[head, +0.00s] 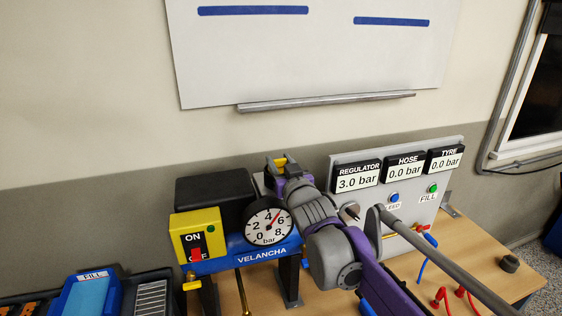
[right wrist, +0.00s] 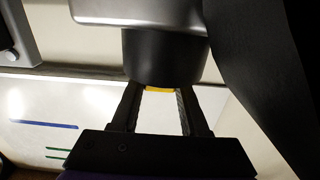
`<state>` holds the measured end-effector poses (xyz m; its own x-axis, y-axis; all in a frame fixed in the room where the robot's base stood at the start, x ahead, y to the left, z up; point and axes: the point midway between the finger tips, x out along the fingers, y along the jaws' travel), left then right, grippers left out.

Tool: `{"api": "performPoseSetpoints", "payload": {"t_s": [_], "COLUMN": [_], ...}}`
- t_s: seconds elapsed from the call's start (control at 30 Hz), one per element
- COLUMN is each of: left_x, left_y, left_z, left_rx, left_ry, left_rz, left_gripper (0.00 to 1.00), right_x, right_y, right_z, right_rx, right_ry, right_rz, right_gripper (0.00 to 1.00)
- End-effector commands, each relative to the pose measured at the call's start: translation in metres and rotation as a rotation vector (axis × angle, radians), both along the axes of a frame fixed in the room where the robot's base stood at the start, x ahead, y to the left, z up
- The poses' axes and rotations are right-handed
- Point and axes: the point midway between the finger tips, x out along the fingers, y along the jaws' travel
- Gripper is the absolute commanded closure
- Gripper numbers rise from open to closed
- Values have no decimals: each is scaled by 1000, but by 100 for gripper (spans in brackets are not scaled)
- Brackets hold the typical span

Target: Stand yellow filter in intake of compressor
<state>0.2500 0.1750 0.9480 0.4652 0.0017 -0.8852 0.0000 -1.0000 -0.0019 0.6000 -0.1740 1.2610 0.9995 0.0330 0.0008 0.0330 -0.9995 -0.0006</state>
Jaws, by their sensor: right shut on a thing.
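The compressor has a blue tank (head: 235,262) marked VELANCHA, with a black housing (head: 213,198) on top. My right gripper (head: 279,164) is behind the gauge, at the far right of the housing. It is shut on the yellow filter, of which a small yellow part (head: 280,161) shows in the head view. In the right wrist view a thin yellow edge of the filter (right wrist: 160,89) shows between the fingertips, right at the rim of a black cylinder (right wrist: 160,56). The rest of the filter is hidden; I cannot tell how deep it sits. My left gripper is out of view.
A yellow ON/OFF switch box (head: 195,235) and a round gauge (head: 268,221) are on the compressor's front. A grey panel with readouts (head: 400,192) stands to the right, with red and blue hoses on the wooden table (head: 478,258). A blue FILL tray (head: 88,293) is at lower left.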

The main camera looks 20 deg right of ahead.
Motion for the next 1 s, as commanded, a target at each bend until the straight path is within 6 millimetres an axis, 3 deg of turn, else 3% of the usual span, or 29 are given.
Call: {"api": "performPoseSetpoints", "payload": {"t_s": [0.23,0.27,0.43,0.77,1.0], "left_x": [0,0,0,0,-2], "left_y": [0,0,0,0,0], "left_z": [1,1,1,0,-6], "left_rx": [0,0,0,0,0], "left_ry": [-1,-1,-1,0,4], "left_rz": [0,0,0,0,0], "left_gripper": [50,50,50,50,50], "right_x": [0,0,0,-2,-33], "right_y": [3,3,3,3,0], "right_z": [0,0,0,0,-2], "right_rx": [7,7,7,8,6], "right_ry": [-1,-1,-1,0,1], "right_rz": [4,4,5,5,3], "right_gripper": [100,50,21,21,21]}}
